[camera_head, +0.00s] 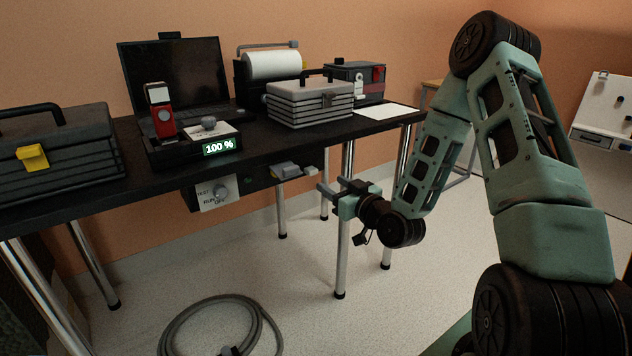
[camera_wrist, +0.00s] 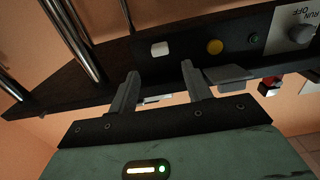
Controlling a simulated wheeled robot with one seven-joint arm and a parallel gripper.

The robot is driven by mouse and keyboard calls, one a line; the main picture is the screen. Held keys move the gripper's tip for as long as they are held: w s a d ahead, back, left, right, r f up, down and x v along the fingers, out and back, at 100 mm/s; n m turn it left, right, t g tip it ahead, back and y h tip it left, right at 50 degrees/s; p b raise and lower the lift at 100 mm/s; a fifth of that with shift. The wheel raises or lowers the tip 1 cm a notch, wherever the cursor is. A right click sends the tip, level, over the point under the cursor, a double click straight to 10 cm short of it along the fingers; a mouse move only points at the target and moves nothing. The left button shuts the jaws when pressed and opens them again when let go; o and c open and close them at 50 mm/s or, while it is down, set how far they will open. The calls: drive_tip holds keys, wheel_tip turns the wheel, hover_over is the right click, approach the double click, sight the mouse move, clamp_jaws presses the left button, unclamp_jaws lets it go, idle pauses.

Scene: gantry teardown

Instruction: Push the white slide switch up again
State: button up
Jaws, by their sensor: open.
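The white slide switch (camera_wrist: 159,48) shows as a small pale block on the dark control panel (camera_wrist: 185,55) in the wrist view, which looks upside down. The panel hangs under the table's front edge and also shows in the head view (camera_head: 256,182). My gripper (camera_wrist: 160,72) is open and empty. Its two fingers point at the panel, with the switch beyond the gap between them; I see no contact. In the head view my gripper (camera_head: 333,186) is in front of the table, just right of the panel. Which way the switch is set is hard to tell.
The panel bears a yellow button (camera_wrist: 215,47), a small green light (camera_wrist: 253,38) and a RUN/OFF knob (camera_wrist: 300,34). A grey part (camera_wrist: 230,76) juts out close to one finger. Table legs (camera_head: 342,245) stand nearby. A coiled hose (camera_head: 172,328) lies on the floor.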

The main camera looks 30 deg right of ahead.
sight(314, 172)
drive_tip(key=w+b, duration=0.1)
drive_tip(key=w, duration=0.7)
drive_tip(key=shift+w+a, duration=0.1)
drive_tip(key=shift+a, duration=0.05)
